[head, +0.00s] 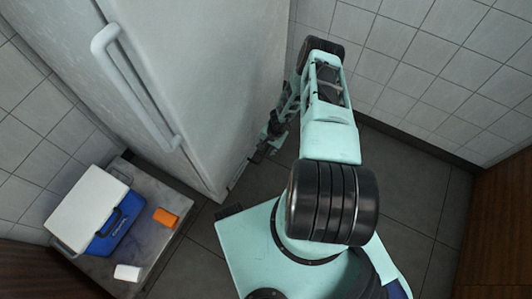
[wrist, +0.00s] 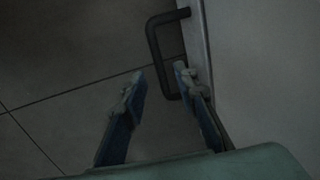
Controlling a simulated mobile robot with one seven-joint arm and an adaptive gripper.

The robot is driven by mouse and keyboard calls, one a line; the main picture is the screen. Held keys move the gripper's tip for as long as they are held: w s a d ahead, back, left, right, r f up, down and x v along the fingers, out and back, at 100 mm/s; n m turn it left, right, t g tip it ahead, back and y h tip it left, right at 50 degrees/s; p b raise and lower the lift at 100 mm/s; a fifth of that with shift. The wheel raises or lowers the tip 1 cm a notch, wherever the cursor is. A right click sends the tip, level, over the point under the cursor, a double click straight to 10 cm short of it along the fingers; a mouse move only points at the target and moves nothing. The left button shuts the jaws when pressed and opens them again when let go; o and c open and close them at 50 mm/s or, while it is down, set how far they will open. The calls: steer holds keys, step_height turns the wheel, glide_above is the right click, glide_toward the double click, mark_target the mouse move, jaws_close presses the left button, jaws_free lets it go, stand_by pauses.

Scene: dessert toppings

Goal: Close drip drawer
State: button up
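In the wrist view, a dark C-shaped handle (wrist: 154,48) stands out from the narrow edge of a pale panel (wrist: 197,45), which I take to be the drip drawer's front. How far the drawer is out cannot be told. My gripper (wrist: 161,76) is open and empty. Its fingertips are at the lower end of the handle, the right one overlapping it in the picture; contact is unclear. In the head view, my gripper (head: 263,151) is low beside the tall white fridge (head: 215,90), near its bottom right edge. The drawer is not clearly visible there.
The fridge has a long white handle (head: 135,88). At the lower left, a marble-topped stand (head: 170,245) holds a blue and white cooler (head: 90,205), an orange block (head: 165,217) and a small white block (head: 127,272). Tiled walls close in the right; grey floor (head: 400,165) lies between.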

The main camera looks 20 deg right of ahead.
mark_target(265, 153)
steer(key=shift+w+a+f+b, duration=0.15)
steer(key=shift+f+b, duration=0.25)
steer(key=shift+f, duration=0.5)
steer(key=shift+w+a+f+b, duration=0.1)
steer(key=shift+f+b, duration=0.25)
steer(key=shift+f, duration=0.55)
steer(key=shift+c, duration=0.3)
jaws_close()
